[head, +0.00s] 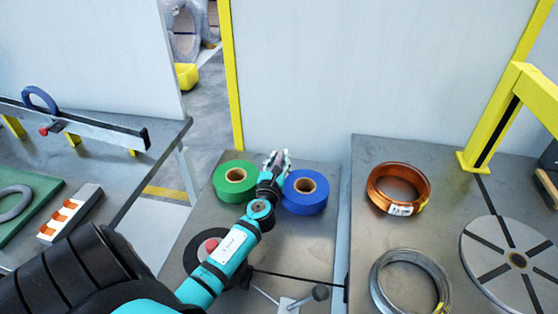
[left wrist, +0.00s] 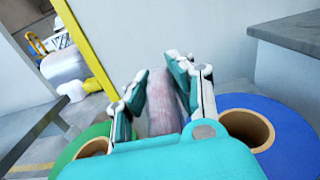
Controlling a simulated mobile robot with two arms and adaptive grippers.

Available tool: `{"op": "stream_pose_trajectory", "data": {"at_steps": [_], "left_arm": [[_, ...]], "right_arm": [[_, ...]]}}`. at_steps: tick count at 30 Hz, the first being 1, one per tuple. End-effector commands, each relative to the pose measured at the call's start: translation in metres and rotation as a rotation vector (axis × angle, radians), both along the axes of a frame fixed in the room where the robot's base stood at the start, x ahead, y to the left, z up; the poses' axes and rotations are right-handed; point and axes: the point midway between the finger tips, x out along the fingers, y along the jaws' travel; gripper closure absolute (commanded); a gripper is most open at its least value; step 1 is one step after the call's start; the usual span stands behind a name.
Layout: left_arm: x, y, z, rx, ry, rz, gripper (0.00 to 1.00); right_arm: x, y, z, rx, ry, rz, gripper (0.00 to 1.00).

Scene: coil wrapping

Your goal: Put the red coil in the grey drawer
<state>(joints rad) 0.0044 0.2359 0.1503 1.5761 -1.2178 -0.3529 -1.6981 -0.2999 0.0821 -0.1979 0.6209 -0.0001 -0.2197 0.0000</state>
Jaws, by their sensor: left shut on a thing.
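My left gripper (head: 276,158) reaches over the middle table between the green and blue tape rolls. In the left wrist view its fingers (left wrist: 158,98) are closed around a pale pinkish-grey, band-like thing (left wrist: 160,105). I cannot tell whether this is the red coil; in the head view it is hardly visible between the fingers. An orange-copper coil (head: 373,188) with a white label lies flat on the right table, apart from the gripper. I cannot make out a grey drawer in either view. My right gripper is not in view.
The green roll (head: 222,187) and blue roll (head: 304,204) flank my left gripper. A silver wire coil (head: 379,285), a slotted turntable (head: 490,257) and a yellow frame (head: 487,128) stand on the right table. A pale wall panel (head: 370,70) rises behind the tables.

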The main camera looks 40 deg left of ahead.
Motion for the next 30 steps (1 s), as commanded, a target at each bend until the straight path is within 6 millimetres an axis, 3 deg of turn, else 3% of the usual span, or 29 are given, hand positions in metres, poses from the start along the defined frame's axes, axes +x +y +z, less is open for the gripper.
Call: {"op": "stream_pose_trajectory", "data": {"at_steps": [2, 3, 8, 18, 23, 30], "left_arm": [[0.000, 0.000, -0.002, 0.001, -0.002, -0.001, 1.00], [0.000, 0.000, -0.003, 0.000, 0.000, -0.001, 0.76], [0.000, 0.000, -0.003, 0.000, 0.001, -0.001, 0.55], [0.000, 0.000, 0.003, 0.000, 0.000, 0.000, 0.55], [-0.022, -0.012, -0.001, 0.000, 0.004, -0.002, 0.55], [-0.069, -0.037, -0.003, -0.001, 0.003, -0.002, 0.55]], "right_arm": [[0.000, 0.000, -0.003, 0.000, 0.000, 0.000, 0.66], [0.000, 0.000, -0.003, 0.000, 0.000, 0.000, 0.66], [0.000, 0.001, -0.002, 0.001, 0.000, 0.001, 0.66], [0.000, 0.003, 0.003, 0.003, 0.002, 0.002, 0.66], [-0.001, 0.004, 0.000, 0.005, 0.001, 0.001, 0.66], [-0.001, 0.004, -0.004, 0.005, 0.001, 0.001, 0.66]]}}
